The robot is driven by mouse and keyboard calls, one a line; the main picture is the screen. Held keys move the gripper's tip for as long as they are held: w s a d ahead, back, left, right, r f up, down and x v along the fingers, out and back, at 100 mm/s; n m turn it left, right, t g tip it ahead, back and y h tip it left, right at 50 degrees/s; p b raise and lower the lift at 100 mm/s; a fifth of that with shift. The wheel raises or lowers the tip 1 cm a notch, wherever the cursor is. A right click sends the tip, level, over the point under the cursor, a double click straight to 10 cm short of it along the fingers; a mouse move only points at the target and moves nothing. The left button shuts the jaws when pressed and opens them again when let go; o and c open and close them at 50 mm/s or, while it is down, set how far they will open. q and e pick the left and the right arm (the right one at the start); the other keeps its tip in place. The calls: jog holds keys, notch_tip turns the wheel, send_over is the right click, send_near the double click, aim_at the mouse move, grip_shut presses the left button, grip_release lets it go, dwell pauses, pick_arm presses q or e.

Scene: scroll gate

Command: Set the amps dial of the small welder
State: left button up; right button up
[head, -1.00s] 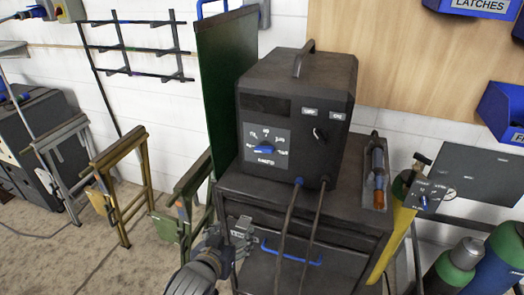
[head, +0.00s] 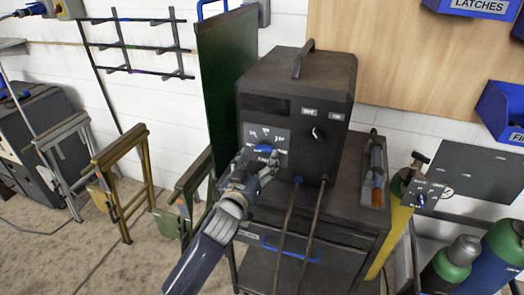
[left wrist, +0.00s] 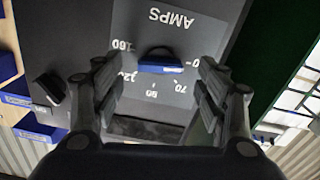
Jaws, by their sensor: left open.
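The small welder (head: 262,82) is a dark grey box on a cart. Its amps dial (head: 264,149) is a blue bar knob on a grey scale plate at the front left. In the left wrist view the dial (left wrist: 163,66) appears upside down, under the word AMPS, with 160, 120, 90 and 70 around it. The bar lies nearly level across the scale; which end points is unclear. My left gripper (head: 262,163) is open in front of the dial, partly covering the plate. Its fingers (left wrist: 160,88) stand on either side of the knob, not closed on it. My right gripper is out of view.
A black knob (head: 318,132) sits to the right on the welder front. Two cables (head: 291,215) hang from the front below. A green screen (head: 220,90) stands close on the left. A torch (head: 377,165) lies on the cart's right side.

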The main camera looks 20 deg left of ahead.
aim_at(263, 151)
pick_arm(q)
jog(key=shift+w, duration=1.75)
jog(key=c, duration=1.1)
